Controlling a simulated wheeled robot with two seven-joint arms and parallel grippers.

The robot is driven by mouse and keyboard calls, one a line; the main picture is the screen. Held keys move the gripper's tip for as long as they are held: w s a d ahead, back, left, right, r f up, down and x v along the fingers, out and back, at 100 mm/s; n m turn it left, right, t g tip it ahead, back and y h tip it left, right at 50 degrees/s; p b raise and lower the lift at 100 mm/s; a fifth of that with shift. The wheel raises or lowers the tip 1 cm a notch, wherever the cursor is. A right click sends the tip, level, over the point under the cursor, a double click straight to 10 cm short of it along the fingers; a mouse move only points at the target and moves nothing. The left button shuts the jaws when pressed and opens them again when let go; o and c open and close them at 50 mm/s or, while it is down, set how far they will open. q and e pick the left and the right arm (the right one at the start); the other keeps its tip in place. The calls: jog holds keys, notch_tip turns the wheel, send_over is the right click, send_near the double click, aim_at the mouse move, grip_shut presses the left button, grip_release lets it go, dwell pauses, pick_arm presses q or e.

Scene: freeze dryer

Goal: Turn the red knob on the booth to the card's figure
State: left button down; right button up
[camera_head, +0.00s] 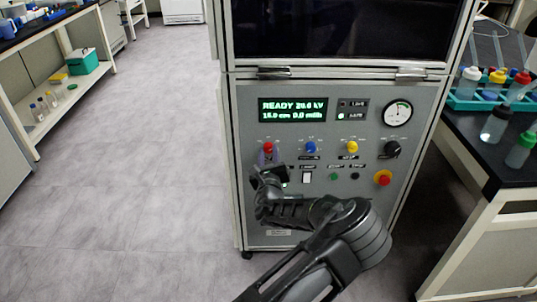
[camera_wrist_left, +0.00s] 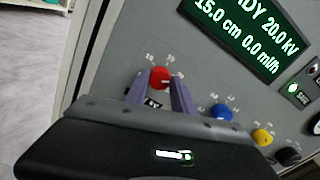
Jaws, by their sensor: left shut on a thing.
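The red knob (camera_head: 268,146) is at the upper left of the booth's (camera_head: 345,222) grey control panel, below the green display (camera_head: 292,110). My left gripper (camera_head: 268,156) is at this knob. In the left wrist view the gripper's two purple fingers (camera_wrist_left: 160,88) stand on either side of the red knob (camera_wrist_left: 160,73), shut on it. The display reads READY 20.0 kV, 15.0 cm and 0.0 ml/h. Small scale marks around the knob are too small to read. I cannot make out the card. My right gripper is not in view.
A blue knob (camera_head: 311,146), a yellow knob (camera_head: 352,146) and a black knob (camera_head: 392,149) sit to the right. A red button (camera_head: 382,178) and a round gauge (camera_head: 397,113) are at the panel's right. A bench with bottles stands at right; the floor at left is clear.

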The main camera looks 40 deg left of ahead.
pick_arm(q)
jog(key=c, duration=1.1)
grip_release()
jog(key=shift+o, duration=0.2)
jog(key=v, duration=0.8)
